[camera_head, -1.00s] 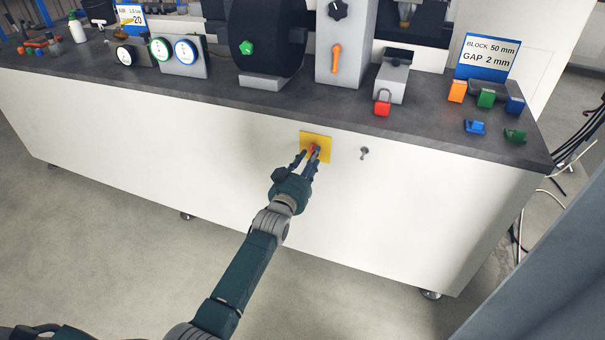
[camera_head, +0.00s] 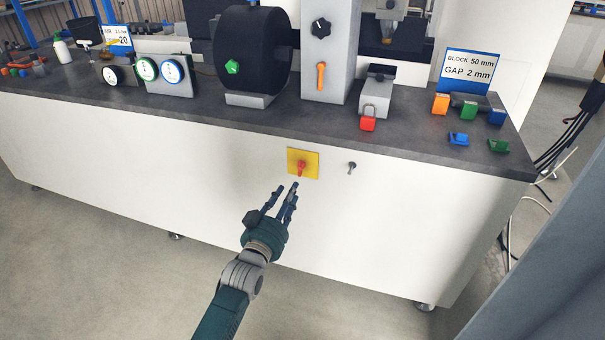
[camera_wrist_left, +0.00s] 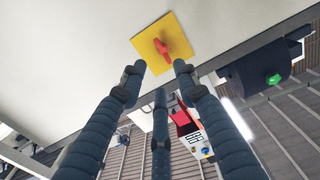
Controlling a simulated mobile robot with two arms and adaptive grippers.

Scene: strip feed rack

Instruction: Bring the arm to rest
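My left gripper (camera_head: 284,194) is open and empty, in front of the white front panel of the bench and just below the yellow plate. In the left wrist view my gripper's fingers (camera_wrist_left: 160,85) are spread with nothing between them. The yellow plate (camera_head: 312,158) carries a red rotary handle (camera_head: 301,168) and sits on the white panel. The plate (camera_wrist_left: 178,32) and its red handle (camera_wrist_left: 162,48) also show beyond the fingertips in the left wrist view, apart from them. My right gripper is not in view.
A small key-like switch (camera_head: 351,167) sticks out right of the plate. The floor (camera_head: 110,270) in front is clear.

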